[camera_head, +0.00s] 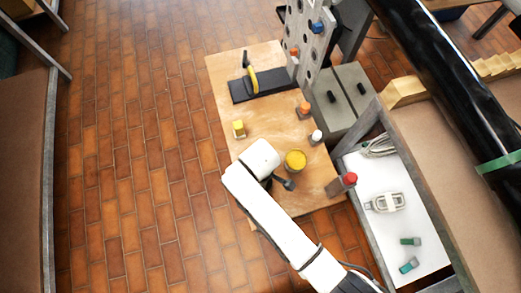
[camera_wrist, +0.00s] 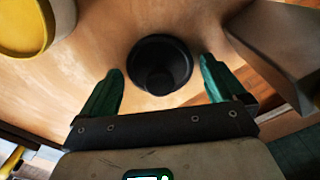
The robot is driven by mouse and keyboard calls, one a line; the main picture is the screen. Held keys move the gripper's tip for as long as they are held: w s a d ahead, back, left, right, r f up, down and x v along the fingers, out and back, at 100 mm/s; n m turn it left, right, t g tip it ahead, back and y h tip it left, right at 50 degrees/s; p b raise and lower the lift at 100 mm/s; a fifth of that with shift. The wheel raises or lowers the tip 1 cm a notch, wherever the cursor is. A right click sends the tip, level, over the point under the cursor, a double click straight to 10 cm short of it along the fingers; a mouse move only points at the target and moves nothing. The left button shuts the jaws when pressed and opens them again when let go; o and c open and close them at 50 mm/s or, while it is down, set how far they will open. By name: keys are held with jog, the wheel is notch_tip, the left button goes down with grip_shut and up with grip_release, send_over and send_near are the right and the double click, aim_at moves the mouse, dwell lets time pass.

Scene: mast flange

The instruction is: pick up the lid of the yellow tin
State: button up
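The yellow tin (camera_head: 295,160) stands on the wooden tabletop (camera_head: 262,135), just right of my white wrist in the head view. In the wrist view part of the tin (camera_wrist: 22,25) shows at the top left, with a yellow face and a pale edge, cut off by the frame. A round black piece with a raised knob (camera_wrist: 158,50) lies on the wood ahead of my fingers; I cannot tell if it is the tin's lid. My gripper (camera_wrist: 160,66) is open, its two green fingers apart on either side of the black piece, with nothing visibly held.
A small yellow block (camera_head: 239,129), an orange-topped piece (camera_head: 304,108) and a white-topped piece (camera_head: 315,137) stand nearby. A grey perforated panel (camera_head: 306,45) rises at the back. A red-topped post (camera_head: 348,179) stands at the right edge. A grey angular body (camera_wrist: 280,45) is right of my fingers.

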jog(key=c, duration=0.8)
jog(key=shift+o, duration=0.2)
